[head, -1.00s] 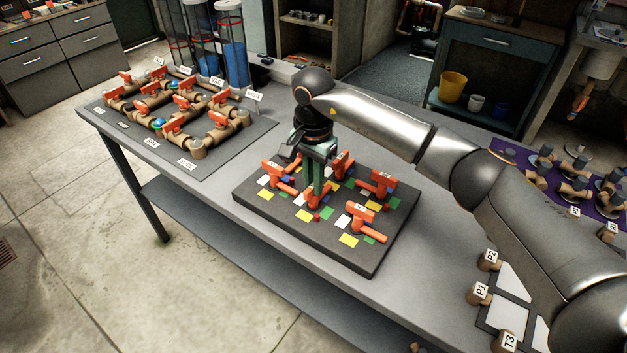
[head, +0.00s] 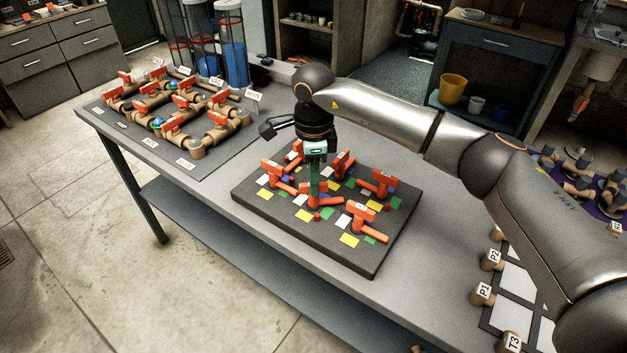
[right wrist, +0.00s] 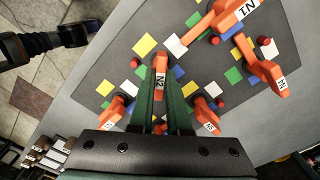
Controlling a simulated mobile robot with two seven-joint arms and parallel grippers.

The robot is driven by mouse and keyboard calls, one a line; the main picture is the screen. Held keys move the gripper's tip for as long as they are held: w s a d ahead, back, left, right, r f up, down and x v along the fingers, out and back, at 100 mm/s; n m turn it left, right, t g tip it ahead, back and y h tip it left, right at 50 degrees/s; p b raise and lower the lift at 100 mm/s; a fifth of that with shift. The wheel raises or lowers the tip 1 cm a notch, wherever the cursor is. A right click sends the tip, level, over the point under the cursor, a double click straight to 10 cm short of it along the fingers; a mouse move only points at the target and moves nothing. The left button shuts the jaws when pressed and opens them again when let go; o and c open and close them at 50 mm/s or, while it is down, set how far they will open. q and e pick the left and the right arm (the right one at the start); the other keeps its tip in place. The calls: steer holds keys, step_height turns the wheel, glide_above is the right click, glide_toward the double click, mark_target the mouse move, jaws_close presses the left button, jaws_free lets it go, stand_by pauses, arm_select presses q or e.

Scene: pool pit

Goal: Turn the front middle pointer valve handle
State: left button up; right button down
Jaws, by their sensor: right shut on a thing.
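Orange pointer valve handles stand on a dark board (head: 371,262) with coloured squares. My right gripper (head: 314,186) points straight down on the front middle handle (head: 325,203). In the right wrist view, my right gripper's green fingers (right wrist: 161,92) stand on both sides of that handle, labelled N2 (right wrist: 160,72), and are shut on it. The fingers hide part of it. The front right handle (head: 366,222) and front left handle (head: 274,170) are on either side, apart from the fingers. My left gripper does not show in the head view.
A pipe assembly with orange handles (head: 178,118) is on the table's left. The grey tabletop (head: 222,180) is clear between them.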

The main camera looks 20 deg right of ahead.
steer(key=m, duration=0.4)
steer(key=shift+m, duration=2)
steer(key=c, duration=0.9)
jaws_free()
step_height(320, 180, up, 13)
steer(key=shift+f+b, duration=0.2)
steer(key=shift+b, duration=0.25)
